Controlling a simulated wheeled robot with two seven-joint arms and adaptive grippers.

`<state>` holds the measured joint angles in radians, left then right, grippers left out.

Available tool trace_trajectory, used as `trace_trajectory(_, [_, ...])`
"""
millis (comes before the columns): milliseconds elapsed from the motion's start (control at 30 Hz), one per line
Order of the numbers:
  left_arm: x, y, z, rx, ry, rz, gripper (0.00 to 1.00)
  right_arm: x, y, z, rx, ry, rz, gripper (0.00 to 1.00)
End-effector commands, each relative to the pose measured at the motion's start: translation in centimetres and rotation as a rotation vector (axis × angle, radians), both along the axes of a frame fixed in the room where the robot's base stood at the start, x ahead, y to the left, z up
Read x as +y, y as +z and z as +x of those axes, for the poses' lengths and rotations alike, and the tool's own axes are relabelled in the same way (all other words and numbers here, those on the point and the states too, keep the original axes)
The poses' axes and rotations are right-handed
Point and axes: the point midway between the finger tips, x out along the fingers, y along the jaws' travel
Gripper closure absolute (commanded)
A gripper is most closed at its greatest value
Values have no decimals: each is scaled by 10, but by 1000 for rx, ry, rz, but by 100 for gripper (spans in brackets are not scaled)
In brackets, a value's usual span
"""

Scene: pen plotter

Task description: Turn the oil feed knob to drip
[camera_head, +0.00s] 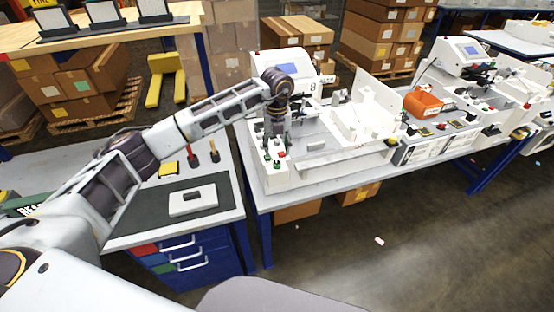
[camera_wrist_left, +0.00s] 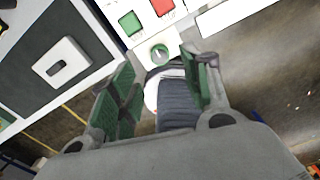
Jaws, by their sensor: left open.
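A small round green knob (camera_wrist_left: 160,52) with a light pointer mark sits on a white panel at the top middle of the left wrist view. Its label is too small to read. A green button (camera_wrist_left: 131,23) and a red button (camera_wrist_left: 163,6) sit beyond it on the same panel. My left gripper (camera_wrist_left: 160,72) is open, with its green-padded fingers to either side of the line to the knob; I see no clear contact. In the head view, my left gripper (camera_head: 277,138) points down over the front left corner of the white plotter machine (camera_head: 330,160). My right gripper is not in view.
A grey bench with a dark mat (camera_head: 150,222) and a white block (camera_head: 193,200) stands left of the machine's table. More white machines (camera_head: 465,60) line the table to the right. Open floor (camera_head: 400,240) lies in front.

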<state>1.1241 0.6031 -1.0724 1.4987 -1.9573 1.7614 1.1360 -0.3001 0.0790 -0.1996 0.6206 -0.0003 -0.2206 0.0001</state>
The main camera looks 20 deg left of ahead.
Motion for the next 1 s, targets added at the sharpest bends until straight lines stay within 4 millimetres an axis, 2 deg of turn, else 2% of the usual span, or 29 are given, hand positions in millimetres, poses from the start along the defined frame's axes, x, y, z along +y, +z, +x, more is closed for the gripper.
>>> trace_trajectory(300, [0,-42,-1,3,-1,1,52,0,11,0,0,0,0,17])
trace_trajectory(500, [0,-61,-1,2,0,0,52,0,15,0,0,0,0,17])
trace_trajectory(700, [0,-70,0,0,-1,0,52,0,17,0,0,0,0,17])
trace_trajectory(967, [0,-71,0,0,-1,0,52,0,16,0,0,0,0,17])
trace_trajectory(1000, [0,-71,0,0,-1,0,55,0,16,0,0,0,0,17])
